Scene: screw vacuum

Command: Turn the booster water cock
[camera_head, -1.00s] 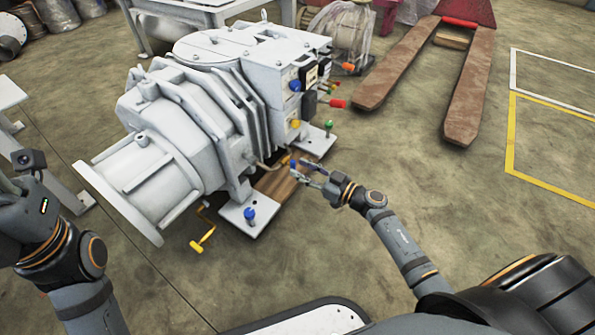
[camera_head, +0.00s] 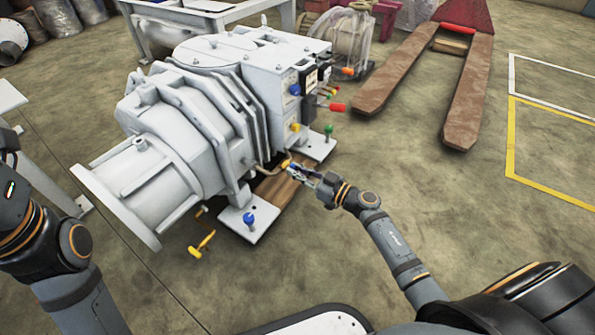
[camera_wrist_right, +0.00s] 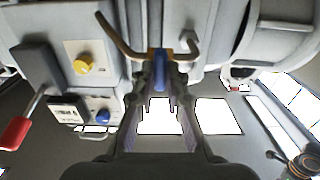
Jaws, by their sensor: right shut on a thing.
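The booster water cock is a small brass valve (camera_head: 285,163) with a blue handle, on a bent pipe low on the near side of the white vacuum pump (camera_head: 190,115). In the right wrist view its brass body (camera_wrist_right: 154,54) and blue handle (camera_wrist_right: 161,72) show between the fingers. My right gripper (camera_head: 297,170) is at the cock, shut on the blue handle, whose lower part is partly hidden by the fingers. The fingers also fill the middle of the right wrist view (camera_wrist_right: 160,85). My left arm enters at the left edge; its gripper is out of view.
A blue-topped bolt (camera_head: 249,219) is on the pump's foot. A yellow handle (camera_head: 203,244) hangs below the pump. Floor to the right is open, up to a rusty pallet jack (camera_head: 465,100).

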